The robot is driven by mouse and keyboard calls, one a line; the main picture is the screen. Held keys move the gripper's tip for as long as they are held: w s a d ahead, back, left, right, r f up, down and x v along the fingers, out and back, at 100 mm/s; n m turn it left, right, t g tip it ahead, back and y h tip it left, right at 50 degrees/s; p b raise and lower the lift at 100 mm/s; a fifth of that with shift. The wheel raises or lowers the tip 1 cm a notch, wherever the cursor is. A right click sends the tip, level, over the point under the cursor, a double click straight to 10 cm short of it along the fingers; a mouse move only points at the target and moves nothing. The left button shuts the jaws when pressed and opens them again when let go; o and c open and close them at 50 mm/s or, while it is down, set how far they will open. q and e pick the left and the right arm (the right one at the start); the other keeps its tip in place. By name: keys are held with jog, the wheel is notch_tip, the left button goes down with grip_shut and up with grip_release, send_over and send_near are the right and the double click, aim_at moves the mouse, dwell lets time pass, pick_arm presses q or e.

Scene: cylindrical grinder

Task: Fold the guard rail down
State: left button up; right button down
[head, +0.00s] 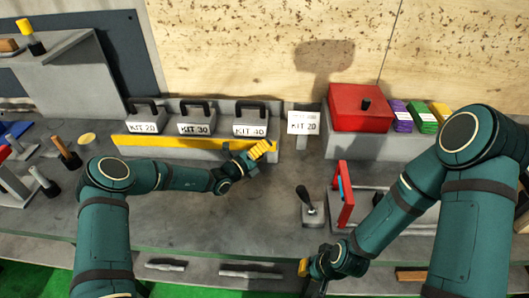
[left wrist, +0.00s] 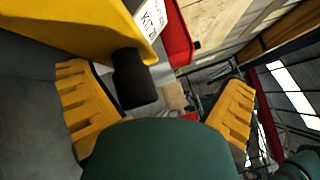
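The yellow guard rail (head: 165,142) runs along the front of the shelf holding the kit weights in the head view. My left gripper (head: 258,151) is at the rail's right end. In the left wrist view the rail (left wrist: 65,22) fills the upper left, with a black knob (left wrist: 133,80) at its end. My left gripper (left wrist: 160,110) is open, its yellow fingers wide apart. The knob lies between them in the picture; I cannot tell whether they touch it. My right gripper (head: 306,268) is low at the table's front edge, its fingers mostly hidden.
Kit weights (head: 197,122) with black handles stand behind the rail. A KIT 20 card (head: 302,123) and a red box (head: 361,108) are to the right. A black-knobbed lever (head: 307,203) and a red frame (head: 345,194) stand on the table. The middle of the table is clear.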

pick_arm(q)
jog(key=shift+m+t+h, duration=0.3)
jog(key=shift+t, duration=0.2)
jog(key=r, duration=0.7)
jog(key=shift+w+a+r, duration=0.1)
jog(key=shift+w+a, duration=0.15)
jog(key=shift+a, duration=0.2)
jog(key=f, duration=0.3)
jog(key=shift+s+a+f+g, duration=0.1)
jog(key=shift+s+a+g, duration=0.2)
jog(key=shift+s, duration=0.3)
jog(key=shift+s+a+p, duration=0.35)
jog(key=shift+a+p, duration=0.1)
jog(key=shift+p, duration=0.15)
jog(key=shift+c, duration=0.8)
jog(key=s+a+r+p, duration=0.2)
jog(key=s+a+p, duration=0.5)
jog(key=s+a, duration=0.3)
jog(key=shift+s+y, duration=0.25)
jog(key=shift+y, duration=0.15)
pick_arm(e)
notch_tip(320, 180, up, 10)
jog(key=shift+s, duration=0.25)
